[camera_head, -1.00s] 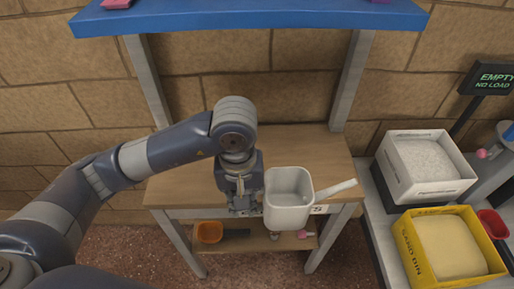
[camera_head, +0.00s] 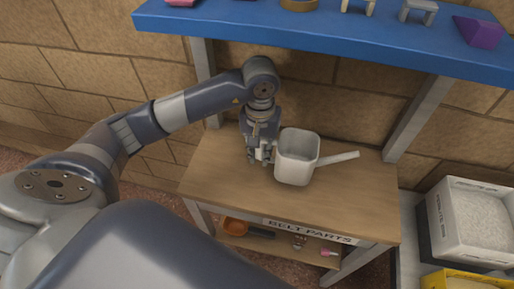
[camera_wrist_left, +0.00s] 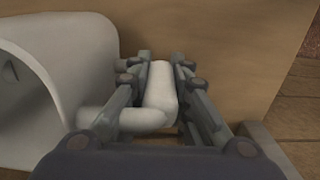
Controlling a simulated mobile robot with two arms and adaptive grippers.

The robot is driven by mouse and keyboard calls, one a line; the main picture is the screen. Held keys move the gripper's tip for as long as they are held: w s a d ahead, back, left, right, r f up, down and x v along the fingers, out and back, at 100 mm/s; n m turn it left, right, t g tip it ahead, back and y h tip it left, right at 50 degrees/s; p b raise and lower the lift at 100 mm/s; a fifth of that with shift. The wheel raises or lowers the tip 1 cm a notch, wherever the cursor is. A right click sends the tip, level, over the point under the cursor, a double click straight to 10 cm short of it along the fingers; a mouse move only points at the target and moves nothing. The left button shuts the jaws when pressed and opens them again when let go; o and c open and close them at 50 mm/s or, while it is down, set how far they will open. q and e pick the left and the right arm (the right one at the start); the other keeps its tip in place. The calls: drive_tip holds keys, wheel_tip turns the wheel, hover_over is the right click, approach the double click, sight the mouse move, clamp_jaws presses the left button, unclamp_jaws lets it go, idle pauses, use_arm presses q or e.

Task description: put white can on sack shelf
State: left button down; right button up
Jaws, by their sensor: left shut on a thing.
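The white can (camera_head: 297,158) is a white, open-topped vessel with a straight handle sticking out to the right. In the head view it is upright over the wooden bench top. I cannot tell if it touches the wood. My left gripper (camera_head: 262,153) is at its left side. In the left wrist view, the fingers (camera_wrist_left: 160,90) are closed on a white grip piece joined to the can (camera_wrist_left: 60,85). The sack shelf cannot be picked out by any label here. My right gripper is not in view.
The wooden bench (camera_head: 235,185) carries a BELT PARTS label, and its lower shelf holds an orange bowl (camera_head: 235,227). A blue shelf (camera_head: 330,35) with several small items is above. A white bin (camera_head: 475,215) stands at right. The bench top around the can is clear.

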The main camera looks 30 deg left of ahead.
use_arm(q)
drive_tip(key=shift+w+a+f, duration=0.1)
drive_tip(key=shift+w+a, duration=0.25)
drive_tip(key=shift+a, duration=0.25)
drive_tip(key=shift+w+a, duration=0.3)
drive_tip(key=shift+a, duration=0.3)
drive_tip(key=shift+f+p, duration=0.4)
wheel_tip(320, 180, down, 2)
drive_tip(key=shift+f+p, duration=0.25)
drive_tip(key=shift+p, duration=0.1)
drive_tip(key=shift+f, duration=0.2)
drive_tip(key=c, duration=1.5)
unclamp_jaws()
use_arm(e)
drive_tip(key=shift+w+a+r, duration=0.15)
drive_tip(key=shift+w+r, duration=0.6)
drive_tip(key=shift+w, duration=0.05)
